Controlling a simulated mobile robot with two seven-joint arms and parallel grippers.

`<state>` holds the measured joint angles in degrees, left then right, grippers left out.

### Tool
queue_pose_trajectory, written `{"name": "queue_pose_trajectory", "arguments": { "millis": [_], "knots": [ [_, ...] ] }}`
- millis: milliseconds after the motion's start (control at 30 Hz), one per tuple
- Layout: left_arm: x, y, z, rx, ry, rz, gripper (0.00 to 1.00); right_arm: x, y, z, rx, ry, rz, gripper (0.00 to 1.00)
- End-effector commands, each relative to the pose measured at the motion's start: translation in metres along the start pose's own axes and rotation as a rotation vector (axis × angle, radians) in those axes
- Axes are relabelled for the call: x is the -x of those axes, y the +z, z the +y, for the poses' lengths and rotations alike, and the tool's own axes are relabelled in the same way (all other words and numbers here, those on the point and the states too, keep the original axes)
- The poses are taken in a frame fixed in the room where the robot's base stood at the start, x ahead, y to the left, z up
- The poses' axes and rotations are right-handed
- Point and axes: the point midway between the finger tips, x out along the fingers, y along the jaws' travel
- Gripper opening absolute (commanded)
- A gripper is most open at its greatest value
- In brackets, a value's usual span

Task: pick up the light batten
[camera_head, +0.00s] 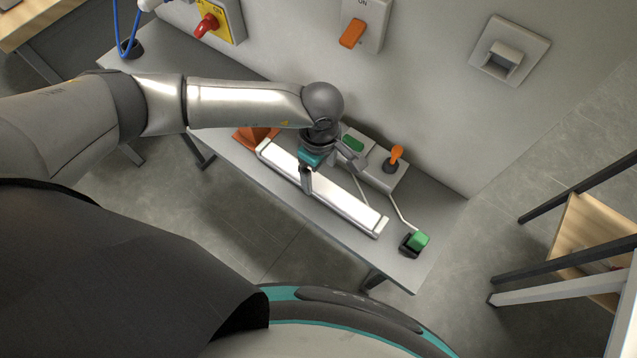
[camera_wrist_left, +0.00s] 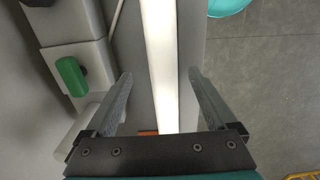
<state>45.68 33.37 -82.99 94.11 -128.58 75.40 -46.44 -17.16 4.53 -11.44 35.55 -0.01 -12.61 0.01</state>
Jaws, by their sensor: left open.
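The light batten (camera_head: 343,200) is a long white bar lying diagonally on the grey bench (camera_head: 425,270). In the left wrist view the batten (camera_wrist_left: 158,40) runs as a bright white strip between the two fingers. My left gripper (camera_head: 333,175) is open above the middle of the batten, with one finger towards each long side. It also shows in the left wrist view (camera_wrist_left: 160,73), its fingers apart from the strip with a gap on both sides. I cannot tell how high the fingertips are over the bench. My right gripper is not in view.
Behind the batten are a green button (camera_head: 353,143) and an orange lever (camera_head: 395,155) on grey boxes. An orange object (camera_head: 250,138) is at its left end, a green switch (camera_head: 418,240) near its right end. A wall (camera_head: 430,90) stands behind; a shelf frame (camera_head: 590,225) stands right.

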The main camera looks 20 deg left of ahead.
Motion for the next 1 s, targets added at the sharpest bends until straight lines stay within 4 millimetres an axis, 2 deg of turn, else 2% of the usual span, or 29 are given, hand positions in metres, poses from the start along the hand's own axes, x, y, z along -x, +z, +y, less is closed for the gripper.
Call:
{"name": "queue_pose_trajectory", "arguments": {
  "millis": [400, 700, 1000],
  "knots": [
    [-0.049, 0.0, -0.005, 0.0, -0.002, 0.001, 0.9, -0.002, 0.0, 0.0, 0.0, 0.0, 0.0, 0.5],
    [-0.052, 0.001, -0.005, 0.0, -0.001, 0.0, 0.9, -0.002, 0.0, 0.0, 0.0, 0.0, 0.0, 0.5],
    [-0.052, 0.0, -0.005, 0.0, -0.001, 0.0, 0.56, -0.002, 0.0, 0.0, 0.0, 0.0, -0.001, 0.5]
  ]
}}
